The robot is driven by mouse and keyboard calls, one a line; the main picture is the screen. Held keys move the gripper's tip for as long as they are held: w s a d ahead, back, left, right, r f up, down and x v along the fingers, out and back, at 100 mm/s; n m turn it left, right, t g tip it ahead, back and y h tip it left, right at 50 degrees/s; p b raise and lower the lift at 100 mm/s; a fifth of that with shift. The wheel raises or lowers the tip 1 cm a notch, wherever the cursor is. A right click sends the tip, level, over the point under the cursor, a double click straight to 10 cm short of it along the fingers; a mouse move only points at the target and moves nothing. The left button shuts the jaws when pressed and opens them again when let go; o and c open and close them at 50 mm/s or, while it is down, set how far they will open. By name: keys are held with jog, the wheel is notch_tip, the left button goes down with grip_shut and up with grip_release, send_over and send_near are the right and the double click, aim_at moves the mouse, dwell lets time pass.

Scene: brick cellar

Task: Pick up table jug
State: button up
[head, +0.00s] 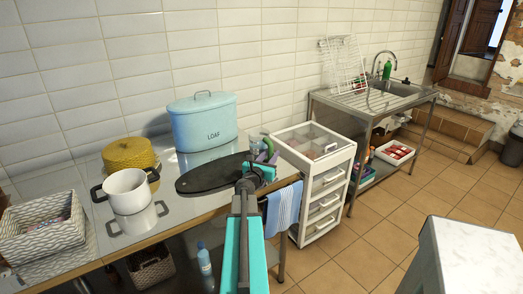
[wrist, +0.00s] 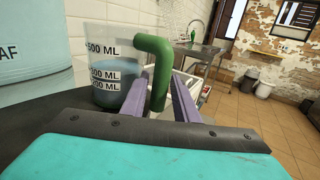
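In the head view my gripper (head: 264,158) is at the jug's front.
A blue LOAF bin (head: 204,122) stands behind the dark board (head: 208,177). A white pot (head: 128,190), yellow lidded container (head: 129,152) and woven basket (head: 42,228) are left. A white drawer cart (head: 322,190) and steel sink (head: 385,95) are right. Tiled floor is open beyond.

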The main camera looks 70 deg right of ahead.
grip_shut()
jog(key=shift+r, duration=0.1)
jog(key=shift+r, duration=0.2)
dwell(0.3)
